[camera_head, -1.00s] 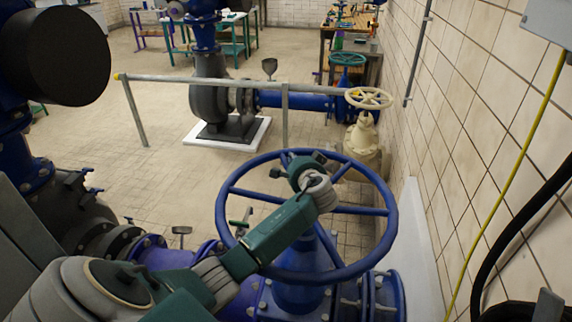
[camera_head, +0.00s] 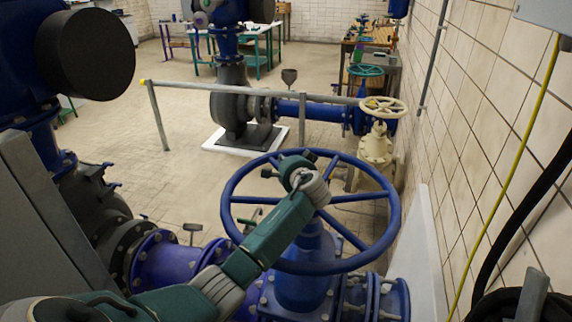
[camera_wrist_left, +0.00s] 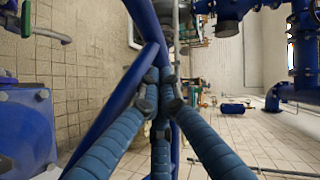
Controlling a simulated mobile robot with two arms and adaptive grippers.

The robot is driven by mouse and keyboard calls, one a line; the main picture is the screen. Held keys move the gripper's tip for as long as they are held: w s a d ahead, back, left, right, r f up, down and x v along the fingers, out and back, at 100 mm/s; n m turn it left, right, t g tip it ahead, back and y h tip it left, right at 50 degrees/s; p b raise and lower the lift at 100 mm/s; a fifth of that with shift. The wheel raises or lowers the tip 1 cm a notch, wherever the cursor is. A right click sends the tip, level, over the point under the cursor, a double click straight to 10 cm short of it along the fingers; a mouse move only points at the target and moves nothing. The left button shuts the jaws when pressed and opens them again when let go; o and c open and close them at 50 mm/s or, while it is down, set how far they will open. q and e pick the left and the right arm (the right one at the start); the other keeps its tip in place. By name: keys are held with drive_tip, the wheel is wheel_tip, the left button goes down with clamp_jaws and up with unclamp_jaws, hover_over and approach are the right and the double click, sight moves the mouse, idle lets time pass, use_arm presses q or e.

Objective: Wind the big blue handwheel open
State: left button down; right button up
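The big blue handwheel (camera_head: 393,228) stands in the middle foreground of the head view, on a blue valve. My left arm reaches over it from the lower left. My left gripper (camera_head: 288,166) is at the far left part of the rim. In the left wrist view the ribbed blue fingers of my left gripper (camera_wrist_left: 160,92) come together on the blue handwheel (camera_wrist_left: 118,98), where rim and spoke meet. They look closed around it, though the contact is partly hidden.
A smaller cream handwheel (camera_head: 382,107) stands beyond, near the tiled wall (camera_head: 480,120). A grey rail (camera_head: 215,88) crosses behind the big wheel. A yellow cable (camera_head: 510,165) and black hose hang at right. Blue pipework (camera_head: 165,260) fills the lower left.

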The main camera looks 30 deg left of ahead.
sight(266, 162)
use_arm(q)
drive_tip(key=shift+s+a+f, duration=0.1)
drive_tip(key=shift+s+a, duration=0.1)
drive_tip(key=shift+s, duration=0.2)
drive_tip(key=shift+s+a, duration=0.2)
drive_tip(key=shift+s, duration=0.1)
drive_tip(key=shift+s+a+f+n+g+y, duration=0.1)
drive_tip(key=shift+s+a+n+g+y, duration=0.25)
drive_tip(key=shift+s, duration=0.2)
drive_tip(key=shift+s+a+g, duration=0.1)
drive_tip(key=shift+s+g, duration=0.15)
drive_tip(key=shift+s, duration=0.1)
drive_tip(key=shift+s+a+n+y, duration=0.1)
drive_tip(key=shift+s+n+y, duration=0.15)
drive_tip(key=shift+n, duration=0.1)
use_arm(e)
drive_tip(key=shift+s+a+r, duration=0.1)
drive_tip(key=shift+s+a, duration=0.05)
drive_tip(key=shift+a, duration=0.5)
use_arm(q)
drive_tip(key=shift+s, duration=0.1)
use_arm(e)
drive_tip(key=shift+d, duration=0.15)
drive_tip(key=shift+d, duration=0.35)
